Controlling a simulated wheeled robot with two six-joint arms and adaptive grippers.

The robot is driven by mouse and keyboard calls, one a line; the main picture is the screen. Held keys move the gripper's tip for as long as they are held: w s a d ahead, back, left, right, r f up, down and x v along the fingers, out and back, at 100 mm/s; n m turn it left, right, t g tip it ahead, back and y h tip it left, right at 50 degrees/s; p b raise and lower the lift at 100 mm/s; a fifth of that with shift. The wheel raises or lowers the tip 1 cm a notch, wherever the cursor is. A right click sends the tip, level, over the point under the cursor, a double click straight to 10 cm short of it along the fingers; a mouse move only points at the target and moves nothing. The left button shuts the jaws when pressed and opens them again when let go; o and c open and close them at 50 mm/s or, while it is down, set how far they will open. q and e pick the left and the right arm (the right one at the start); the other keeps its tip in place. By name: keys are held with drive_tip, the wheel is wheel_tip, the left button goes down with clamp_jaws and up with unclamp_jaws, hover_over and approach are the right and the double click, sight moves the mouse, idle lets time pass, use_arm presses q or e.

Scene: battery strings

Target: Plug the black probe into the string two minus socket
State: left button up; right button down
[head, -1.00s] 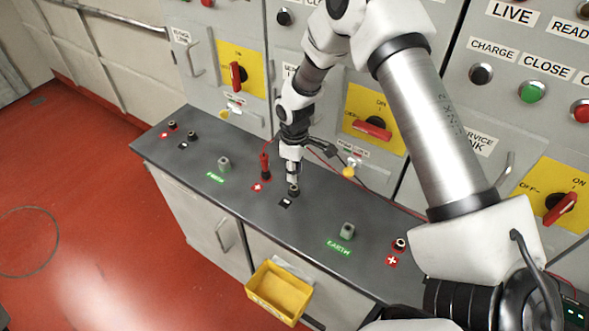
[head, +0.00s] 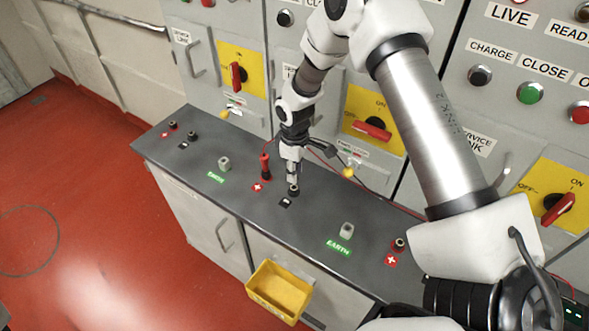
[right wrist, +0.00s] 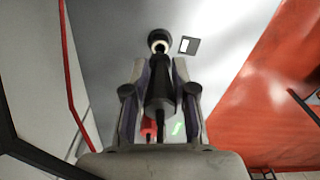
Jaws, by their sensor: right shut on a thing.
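My right gripper (head: 293,168) is shut on the black probe, above the bench top. In the right wrist view, the black probe (right wrist: 160,92) lies between the two fingers of my right gripper (right wrist: 160,75), its tip pointing at a round socket (right wrist: 158,36). This is the string two minus socket (head: 294,191), beside a black-and-white minus label (head: 285,202). The tip overlaps the socket in the picture; I cannot tell how deep it sits. A red probe (head: 265,168) stands upright to the left, by a red plus label (head: 258,187). My left gripper is not in view.
The dark bench (head: 310,228) also carries grey earth posts (head: 347,231) and other sockets (head: 399,244). A yellow bin (head: 278,291) hangs on its front. Cabinets with red rotary switches (head: 371,130) rise behind. A red cable (right wrist: 70,75) runs near the gripper.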

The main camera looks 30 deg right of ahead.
drive_tip(key=shift+f+b, duration=1)
drive_tip(key=shift+f, duration=0.8)
drive_tip(key=c, duration=0.9)
unclamp_jaws()
drive_tip(key=shift+o, duration=0.2)
wheel_tip(320, 180, up, 12)
drive_tip(key=shift+r, duration=0.1)
